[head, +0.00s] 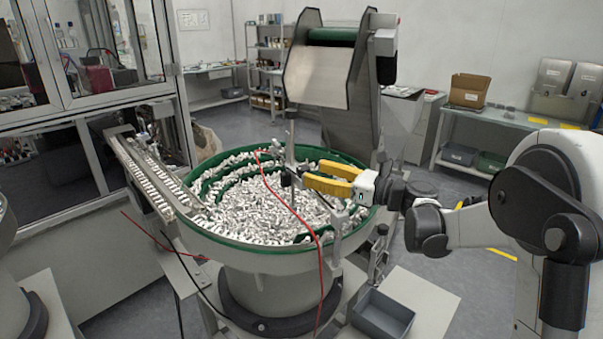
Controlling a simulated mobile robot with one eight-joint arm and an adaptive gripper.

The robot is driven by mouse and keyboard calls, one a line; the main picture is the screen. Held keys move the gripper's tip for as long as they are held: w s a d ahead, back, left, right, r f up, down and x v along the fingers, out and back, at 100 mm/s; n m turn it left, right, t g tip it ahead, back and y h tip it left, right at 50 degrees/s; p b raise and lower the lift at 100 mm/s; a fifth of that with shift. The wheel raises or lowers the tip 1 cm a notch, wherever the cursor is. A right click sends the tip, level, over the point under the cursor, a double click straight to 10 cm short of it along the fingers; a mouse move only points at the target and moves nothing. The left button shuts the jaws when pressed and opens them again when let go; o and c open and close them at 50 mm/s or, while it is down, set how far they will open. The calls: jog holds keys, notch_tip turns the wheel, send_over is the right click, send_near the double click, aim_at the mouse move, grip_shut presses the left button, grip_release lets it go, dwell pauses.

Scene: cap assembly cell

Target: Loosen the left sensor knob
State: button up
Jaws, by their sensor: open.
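My gripper (313,173) has yellow fingers and reaches in from the right over the bowl feeder. Its jaws are open, with no object visible between them. A metal sensor post (290,140) stands in the bowl area just left of the fingertips.
The round feeder bowl (222,240) has a green rim and holds many white caps. A red cable (303,222) hangs across its front. A linear track (150,178) leads off left. A hopper chute (318,85) stands behind. A grey bin (383,314) sits at front right.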

aim_at(303, 167)
jog(key=x, duration=0.4)
jog(key=shift+w+a+b, duration=0.1)
jog(key=shift+b, duration=0.3)
grip_shut()
